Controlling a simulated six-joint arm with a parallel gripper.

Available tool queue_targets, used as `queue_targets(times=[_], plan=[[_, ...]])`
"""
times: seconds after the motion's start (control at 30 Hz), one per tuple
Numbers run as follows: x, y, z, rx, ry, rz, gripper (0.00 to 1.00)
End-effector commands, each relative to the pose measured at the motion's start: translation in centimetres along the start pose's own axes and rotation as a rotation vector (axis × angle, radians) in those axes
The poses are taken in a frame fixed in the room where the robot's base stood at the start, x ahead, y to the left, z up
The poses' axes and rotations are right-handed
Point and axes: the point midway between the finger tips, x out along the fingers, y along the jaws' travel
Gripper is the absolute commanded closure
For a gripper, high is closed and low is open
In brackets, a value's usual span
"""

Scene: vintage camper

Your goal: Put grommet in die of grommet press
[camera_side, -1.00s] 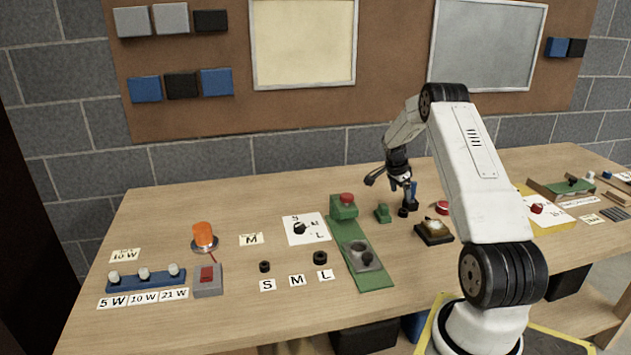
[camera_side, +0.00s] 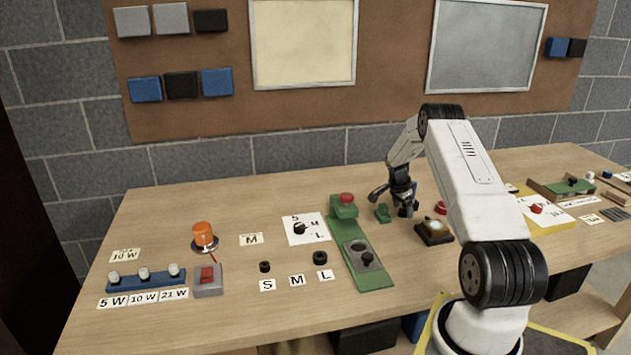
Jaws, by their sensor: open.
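The green grommet press (camera_side: 376,281) lies mid-table, with a red button (camera_side: 347,197) on its rear block and a grey die block (camera_side: 353,250) near its front. A small dark round piece (camera_side: 366,259) shows at the die; I cannot tell whether it is a grommet or part of the die. One black grommet (camera_side: 265,267) lies behind the S card, and a larger black grommet (camera_side: 320,257) lies behind the L card. No grommet shows behind the M card. My gripper (camera_side: 406,211) is open, low over the table to the right of the press, beside a small green block (camera_side: 382,213).
A dial on a white card (camera_side: 306,229) and a separate M card (camera_side: 251,239) lie left of the press. A dark box with a light top (camera_side: 435,231) and a red button (camera_side: 440,208) stand close right of my gripper. An orange lamp (camera_side: 204,236) stands farther left.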

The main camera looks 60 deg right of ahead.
Motion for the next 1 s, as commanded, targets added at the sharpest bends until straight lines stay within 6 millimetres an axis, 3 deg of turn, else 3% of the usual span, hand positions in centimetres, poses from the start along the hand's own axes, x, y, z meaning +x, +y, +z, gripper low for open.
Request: queue_targets(times=[0.63,0.67,0.9,0.93,1.0], plan=[[0.78,0.00,0.00,0.000,0.000,0.000,0.10],[0.78,0.00,0.00,0.000,0.000,0.000,0.16],[0.77,0.00,0.01,0.000,0.000,0.000,0.92],[0.77,0.00,0.01,0.000,0.000,0.000,1.00],[0.76,-0.01,0.00,0.000,0.000,0.000,1.00]])
